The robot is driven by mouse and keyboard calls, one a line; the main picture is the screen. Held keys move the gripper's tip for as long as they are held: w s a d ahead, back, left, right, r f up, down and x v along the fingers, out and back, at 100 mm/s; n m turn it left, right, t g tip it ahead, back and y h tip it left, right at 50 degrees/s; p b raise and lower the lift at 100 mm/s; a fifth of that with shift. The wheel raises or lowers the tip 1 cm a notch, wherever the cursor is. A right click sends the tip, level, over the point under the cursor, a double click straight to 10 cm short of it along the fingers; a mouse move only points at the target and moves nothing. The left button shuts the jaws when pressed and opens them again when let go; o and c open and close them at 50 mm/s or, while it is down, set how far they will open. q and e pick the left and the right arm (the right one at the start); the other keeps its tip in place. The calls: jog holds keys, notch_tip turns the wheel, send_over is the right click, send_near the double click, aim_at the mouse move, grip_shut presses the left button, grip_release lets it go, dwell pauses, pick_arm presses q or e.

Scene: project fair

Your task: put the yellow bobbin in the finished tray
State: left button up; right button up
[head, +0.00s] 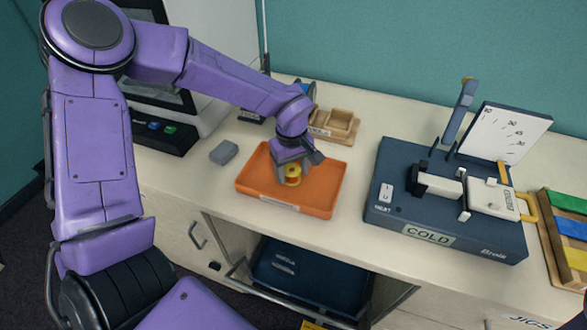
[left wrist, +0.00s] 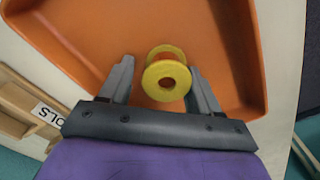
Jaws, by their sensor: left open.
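The yellow bobbin (head: 292,175) is in the orange tray (head: 315,205), under my left gripper (head: 298,167). The tray has a small label on its front edge, too small to read. In the left wrist view the bobbin (left wrist: 167,77) shows a yellow flange with a centre hole and lies between the two fingers of my left gripper (left wrist: 158,88). The fingers are open, with a gap visible beside the bobbin. The tray floor (left wrist: 120,35) surrounds it. My right gripper is not in view.
A small grey block (head: 224,152) lies left of the tray. A wooden organiser (head: 335,125) stands behind it. A dark blue machine marked COLD (head: 400,180) is to the right, beside a rack of coloured pieces (head: 570,235).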

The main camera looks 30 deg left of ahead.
aim_at(290, 167)
pick_arm(q)
jog(key=shift+s+f, duration=0.5)
notch_tip(290, 167, up, 13)
jog(key=shift+w+a+r, duration=0.15)
jog(key=shift+w+a, duration=0.1)
jog(key=shift+w, duration=0.1)
